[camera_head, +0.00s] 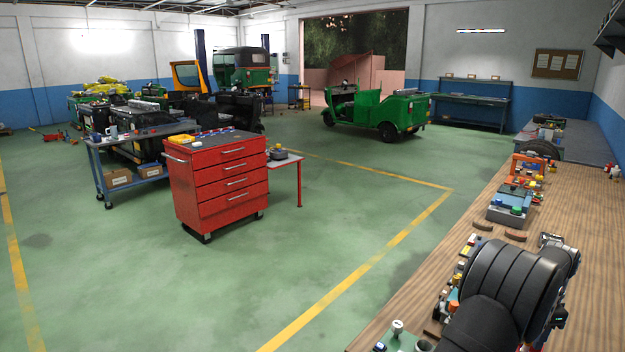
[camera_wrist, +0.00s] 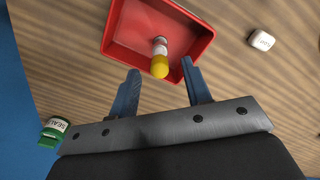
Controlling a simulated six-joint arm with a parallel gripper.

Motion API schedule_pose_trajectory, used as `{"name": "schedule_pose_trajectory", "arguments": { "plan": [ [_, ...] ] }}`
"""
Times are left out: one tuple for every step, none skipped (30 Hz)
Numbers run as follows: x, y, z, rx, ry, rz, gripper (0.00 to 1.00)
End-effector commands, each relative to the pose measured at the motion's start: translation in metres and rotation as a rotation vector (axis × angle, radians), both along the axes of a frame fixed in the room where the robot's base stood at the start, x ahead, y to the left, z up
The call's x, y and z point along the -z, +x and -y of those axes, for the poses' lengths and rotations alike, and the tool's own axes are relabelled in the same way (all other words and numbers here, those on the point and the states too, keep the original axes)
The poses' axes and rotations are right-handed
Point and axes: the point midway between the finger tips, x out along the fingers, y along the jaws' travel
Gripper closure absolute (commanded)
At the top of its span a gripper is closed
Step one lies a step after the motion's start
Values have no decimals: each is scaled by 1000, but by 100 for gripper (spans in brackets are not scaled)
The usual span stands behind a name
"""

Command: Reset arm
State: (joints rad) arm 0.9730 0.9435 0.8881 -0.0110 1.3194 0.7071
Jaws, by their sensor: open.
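My gripper (camera_wrist: 160,92) is open in the wrist view, its two blue-grey fingers apart with nothing between their tips. It is above the wooden bench (camera_wrist: 235,62). A red tray (camera_wrist: 194,68) lies beyond the fingertips. A small bottle with a yellow top (camera_wrist: 159,66) and a pale label is in the tray. In the head view my dark arm is folded over the bench (camera_head: 585,180) at the lower right, and its gripper cannot be made out there.
A small white labelled item (camera_wrist: 261,40) lies right of the tray. A green labelled container (camera_wrist: 53,132) is at the lower left. Many small parts and a blue-grey box (camera_head: 508,209) crowd the bench. A red tool cabinet (camera_head: 220,185) stands on the open floor.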

Motion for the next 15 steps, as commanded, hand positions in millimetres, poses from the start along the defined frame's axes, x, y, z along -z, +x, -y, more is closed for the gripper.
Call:
{"name": "schedule_pose_trajectory", "arguments": {
  "plan": [
    [-11, 1, 1, 0, -3, 3, 56],
    [-17, 1, 1, 0, -4, 3, 56],
    [-25, 1, 1, 0, -4, 3, 56],
    [-31, 1, 1, 0, -4, 3, 56],
    [-37, 1, 1, 0, -4, 3, 56],
    [-45, 1, 1, 0, -3, 2, 56],
    [-51, 1, 1, 0, -3, 3, 56],
    [-57, 1, 1, 0, -3, 3, 56],
    [-65, 1, 1, 0, -4, 3, 56],
    [-71, 1, 1, 0, -3, 3, 56],
    [-77, 2, 1, 0, -3, 3, 56],
    [-85, 2, 0, 0, -3, 3, 56],
    [-91, 2, 1, 0, -3, 2, 56],
    [-97, 2, 1, 0, -3, 3, 56],
    [-105, 2, 1, 0, -3, 2, 56]
  ]
}}
